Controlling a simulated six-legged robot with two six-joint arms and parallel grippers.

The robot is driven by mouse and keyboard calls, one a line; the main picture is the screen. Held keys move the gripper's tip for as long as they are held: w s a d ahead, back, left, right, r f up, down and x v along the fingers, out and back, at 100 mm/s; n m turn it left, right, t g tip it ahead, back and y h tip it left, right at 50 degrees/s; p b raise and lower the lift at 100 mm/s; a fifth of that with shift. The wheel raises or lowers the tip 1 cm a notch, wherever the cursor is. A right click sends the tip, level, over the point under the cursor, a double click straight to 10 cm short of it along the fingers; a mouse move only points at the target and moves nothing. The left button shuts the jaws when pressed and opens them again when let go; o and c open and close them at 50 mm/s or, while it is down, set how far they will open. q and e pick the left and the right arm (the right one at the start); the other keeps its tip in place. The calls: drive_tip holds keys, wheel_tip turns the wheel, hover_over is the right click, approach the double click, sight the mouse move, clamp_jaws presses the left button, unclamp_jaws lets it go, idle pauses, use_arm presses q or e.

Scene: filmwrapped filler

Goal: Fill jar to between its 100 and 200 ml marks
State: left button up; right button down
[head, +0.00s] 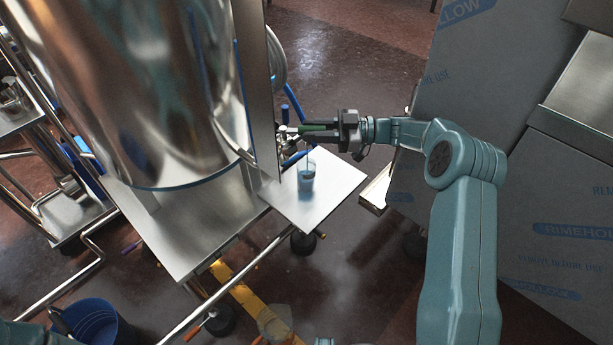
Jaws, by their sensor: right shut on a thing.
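The jar (306,181) is a small clear, bluish cup standing upright on a steel shelf (335,194). Something darker shows inside it, but its marks and level are too small to read. Above it, at the edge of the big steel tank (130,80), is a tap with metal fittings. My right gripper (303,129) comes in from the right and is shut at the tap, on what looks like its green handle. A thin line, perhaps a stream, shows between tap and jar.
A blue hose (293,103) hangs behind the tap. A film-wrapped steel panel (530,170) stands at the right. A blue bucket (90,322) is at the lower left. A steel rail (225,288) runs before the tank. The shelf around the jar is clear.

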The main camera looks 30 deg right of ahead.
drive_tip(key=shift+s+a+m+t+h+b, duration=0.6)
drive_tip(key=shift+a+m+t+h+b, duration=0.1)
drive_tip(key=shift+m+t+h+b, duration=0.8)
drive_tip(key=shift+s+a+m+t+h+b, duration=0.55)
drive_tip(key=shift+a+m+t+h+b, duration=0.15)
drive_tip(key=shift+m+t+h+b, duration=0.8)
drive_tip(key=shift+s+a+m+t+h+b, duration=0.65)
drive_tip(key=shift+m+t+h+b, duration=0.55)
drive_tip(key=shift+h+b, duration=0.5)
drive_tip(key=shift+a+r+h, duration=0.1)
drive_tip(key=shift+h, duration=0.2)
drive_tip(key=shift+w, duration=0.1)
drive_tip(key=c, duration=0.9)
unclamp_jaws()
drive_tip(key=p+v, duration=0.2)
drive_tip(key=v, duration=1.4)
drive_tip(key=shift+f, duration=0.2)
